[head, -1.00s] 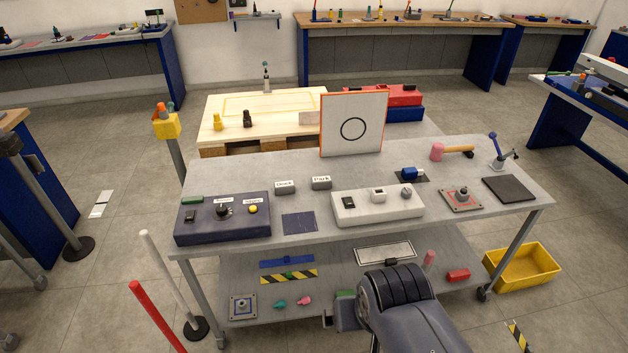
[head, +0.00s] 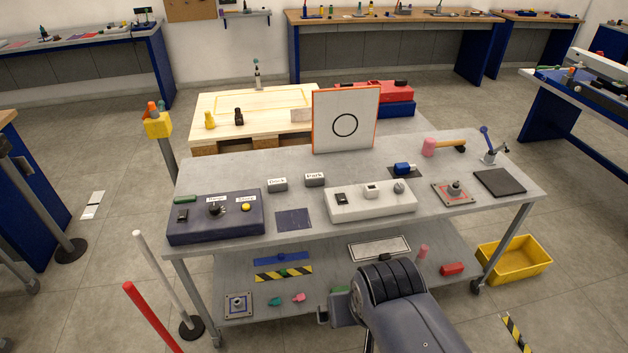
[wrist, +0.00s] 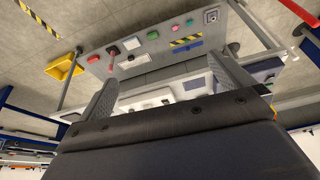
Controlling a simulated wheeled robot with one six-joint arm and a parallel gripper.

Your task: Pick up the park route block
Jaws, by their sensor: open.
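The park route block (head: 314,180) is a small grey block with a white label that reads like "Park". It sits on the cart's grey top (head: 250,166), in front of the white panel with the circle. A similar grey block (head: 278,185), labelled like "Dock", stands just left of it. In the wrist view my gripper (wrist: 165,88) is open, its two grey fingers spread wide with nothing seen between them. In the head view my arm is at the cart's near side, well short of the block. I cannot make out the park block in the wrist view.
A dark blue control box (head: 215,224) and a white switch box (head: 371,207) stand along the cart's near edge. The orange-edged panel (head: 345,121) rises behind the blocks. A blue-handled part (head: 403,169) and a mallet (head: 443,147) lie to the right. Posts (head: 167,280) stand at the left.

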